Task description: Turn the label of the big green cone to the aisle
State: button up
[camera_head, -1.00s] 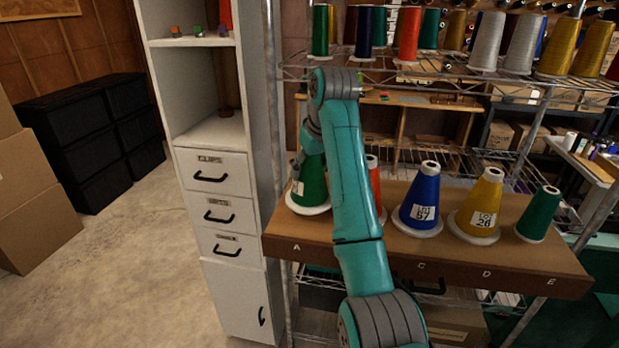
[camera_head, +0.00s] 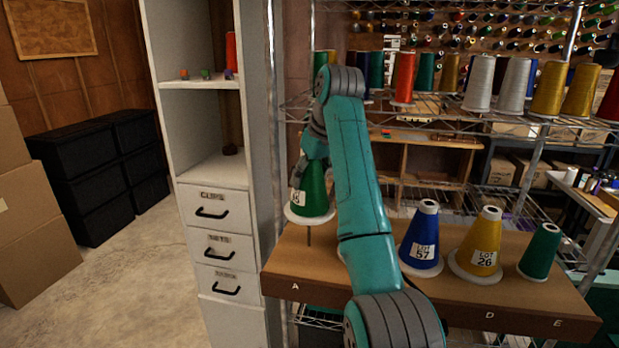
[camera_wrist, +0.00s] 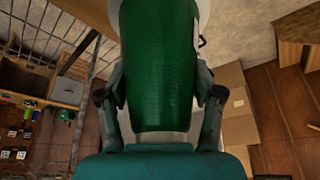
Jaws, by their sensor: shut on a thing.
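The big green cone (camera_head: 314,188) hangs upright just above position A of the wooden board (camera_head: 290,262), with a thin peg showing below its white base. Its white label (camera_head: 298,198) shows at the cone's left side, partly turned out of sight. My gripper (camera_wrist: 160,82) is shut on the green cone, with one finger on each side of it in the wrist view. In the head view my arm covers part of the gripper. No label shows on the side of the cone facing the wrist camera.
A blue cone (camera_head: 421,240), a yellow cone (camera_head: 480,247) and a small green cone (camera_head: 540,252) stand to the right on the board. A white cabinet (camera_head: 217,202) stands close on the left. A wire shelf (camera_head: 440,117) with more cones is above. My arm hides position B.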

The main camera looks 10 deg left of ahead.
jog(key=shift+f, duration=0.2)
dwell(0.6)
jog(key=o, duration=1.8)
